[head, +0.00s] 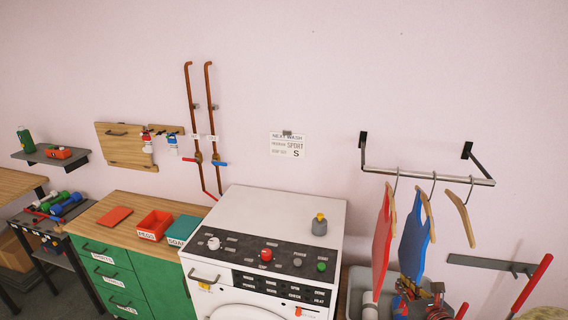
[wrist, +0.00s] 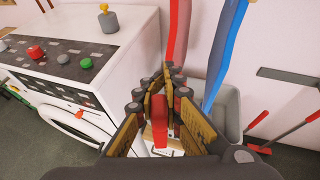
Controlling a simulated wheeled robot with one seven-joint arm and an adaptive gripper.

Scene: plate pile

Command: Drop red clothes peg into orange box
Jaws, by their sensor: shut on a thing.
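The orange box (head: 154,224), with a white label reading PEGS, stands on the wooden top of the green cabinet, left of the washing machine. My gripper (head: 408,292) is at the lower right in the head view, far to the right of the box, by the hanging clothes and the grey tub. In the wrist view my gripper (wrist: 160,92) is shut on the red clothes peg (wrist: 160,122), which sits between the yellow-brown finger pads. In the head view the peg is too small and cluttered to tell clearly.
The washing machine (head: 264,209) stands between my gripper and the cabinet, with a grey-yellow object (head: 319,226) on top. A red flat item (head: 114,216) and a teal box (head: 183,231) flank the orange box. Red and blue garments (head: 413,240) hang from the rail above the grey tub (wrist: 229,110).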

